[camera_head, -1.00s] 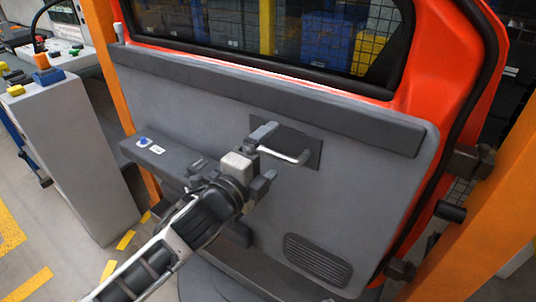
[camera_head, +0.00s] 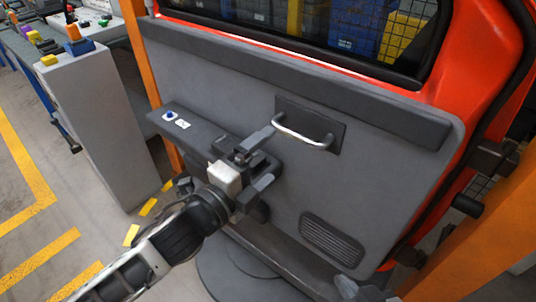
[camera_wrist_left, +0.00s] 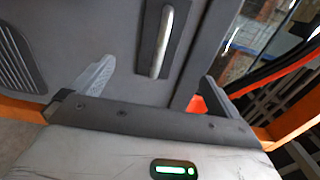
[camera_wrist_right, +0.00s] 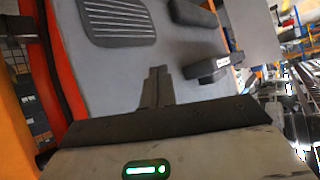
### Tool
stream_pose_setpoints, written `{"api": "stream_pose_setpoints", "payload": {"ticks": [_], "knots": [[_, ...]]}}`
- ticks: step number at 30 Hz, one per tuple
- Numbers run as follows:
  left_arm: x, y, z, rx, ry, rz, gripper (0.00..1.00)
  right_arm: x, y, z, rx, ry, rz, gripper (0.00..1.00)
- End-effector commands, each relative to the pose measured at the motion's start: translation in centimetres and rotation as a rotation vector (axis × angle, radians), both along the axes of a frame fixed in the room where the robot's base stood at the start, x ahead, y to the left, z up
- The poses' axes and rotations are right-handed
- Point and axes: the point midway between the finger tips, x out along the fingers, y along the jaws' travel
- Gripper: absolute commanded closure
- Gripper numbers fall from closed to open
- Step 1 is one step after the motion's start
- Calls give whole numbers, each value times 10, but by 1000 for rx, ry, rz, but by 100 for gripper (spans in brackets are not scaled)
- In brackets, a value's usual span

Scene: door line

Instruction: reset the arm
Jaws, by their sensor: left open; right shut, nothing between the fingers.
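The door's silver pull handle (camera_head: 303,133) sits on a dark plate on the grey inner panel (camera_head: 375,170). My left gripper (camera_head: 264,160) is open and empty, below and left of the handle, apart from it. In the left wrist view its fingers (camera_wrist_left: 152,88) are spread, with the handle (camera_wrist_left: 161,45) beyond them. My right gripper (camera_wrist_right: 156,88) is shut with nothing between its fingers, facing the lower door panel near the speaker grille (camera_wrist_right: 115,20). In the head view a grey tip, likely this gripper, shows at the bottom edge.
The armrest (camera_head: 200,133) with a blue button juts out behind my left gripper. An orange post (camera_head: 475,240) stands at the right. A grey pedestal (camera_head: 108,125) with coloured buttons stands at the left. Yellow-marked floor (camera_head: 40,230) there is open.

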Motion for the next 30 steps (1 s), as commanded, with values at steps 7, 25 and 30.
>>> {"api": "stream_pose_setpoints", "payload": {"ticks": [7, 25, 30], "knots": [[0, 0, 0, 0, 0, 0, 0, 0, 0, 0, 0, 0, 0, 100], [-87, 72, -143, -887, 890, 457, 0, -4, -4, -18, -42, 22, 7, 100], [-137, 102, -186, -1168, 1102, 680, 0, -4, -6, -25, -59, 30, 12, 100]]}}
